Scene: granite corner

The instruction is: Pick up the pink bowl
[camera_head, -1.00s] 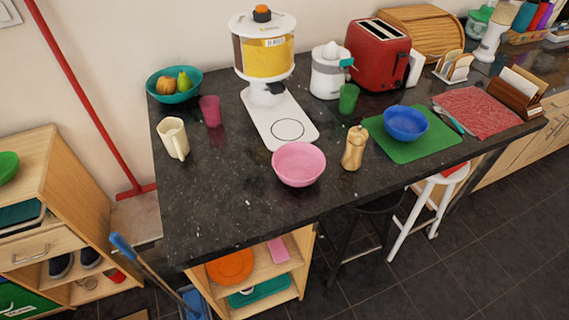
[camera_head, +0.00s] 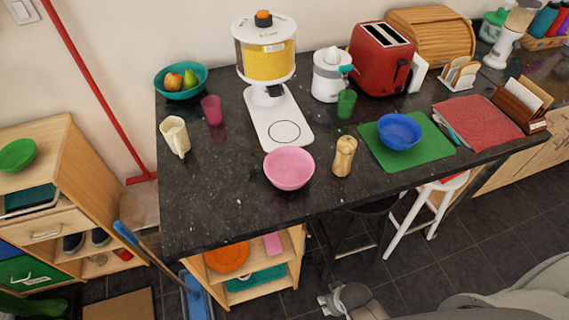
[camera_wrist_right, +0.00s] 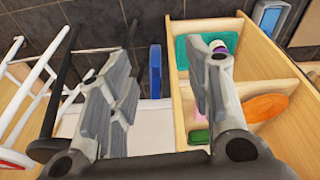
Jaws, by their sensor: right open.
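The pink bowl (camera_head: 289,168) sits upright near the front edge of the dark granite counter (camera_head: 225,205) in the head view. My right gripper (camera_head: 340,298) shows at the bottom of the head view, below and in front of the counter, apart from the bowl. In the right wrist view its two grey fingers (camera_wrist_right: 165,85) are spread with nothing between them. That view shows the shelf and stools under the counter, and the bowl is not in it. My left gripper is in neither view.
A wooden pepper mill (camera_head: 344,156) stands just right of the bowl. A blue bowl (camera_head: 399,131) rests on a green mat (camera_head: 437,143). A white cereal dispenser (camera_head: 278,120) stands behind. The counter left of the bowl is clear. A white stool (camera_head: 425,205) stands at the front.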

